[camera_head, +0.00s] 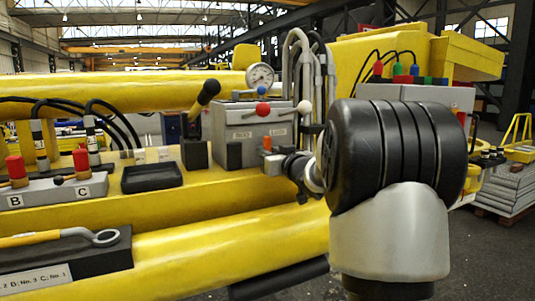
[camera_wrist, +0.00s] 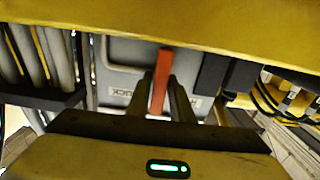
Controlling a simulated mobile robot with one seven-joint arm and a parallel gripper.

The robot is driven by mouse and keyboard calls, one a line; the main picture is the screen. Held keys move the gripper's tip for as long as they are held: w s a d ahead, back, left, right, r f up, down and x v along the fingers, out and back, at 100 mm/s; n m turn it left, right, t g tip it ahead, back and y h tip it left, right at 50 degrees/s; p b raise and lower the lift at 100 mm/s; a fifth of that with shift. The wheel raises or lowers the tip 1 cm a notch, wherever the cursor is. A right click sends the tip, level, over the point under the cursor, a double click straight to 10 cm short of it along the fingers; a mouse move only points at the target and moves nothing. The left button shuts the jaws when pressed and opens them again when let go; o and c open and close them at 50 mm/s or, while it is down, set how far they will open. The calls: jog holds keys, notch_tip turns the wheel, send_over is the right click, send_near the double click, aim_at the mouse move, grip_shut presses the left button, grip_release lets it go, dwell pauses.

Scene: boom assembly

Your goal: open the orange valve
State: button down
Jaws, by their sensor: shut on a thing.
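The orange valve (camera_head: 266,143) shows as a small orange piece low on the front of a grey control box (camera_head: 238,130), upright. My gripper (camera_head: 272,163) reaches it from the right, with its tips at the box front. In the wrist view, the valve's long orange handle (camera_wrist: 160,78) stands between the two dark fingers of my gripper (camera_wrist: 163,98), which are shut on it.
A gauge (camera_head: 260,76) and grey hoses (camera_head: 298,60) stand behind. A yellow beam (camera_wrist: 160,22) crosses close above in the wrist view. A black tray (camera_head: 152,177) lies left.

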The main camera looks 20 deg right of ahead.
jog(key=c, duration=1.7)
grip_release()
jog(key=s, duration=1.7)
jog(key=shift+s+d, duration=0.25)
jog(key=shift+d, duration=0.05)
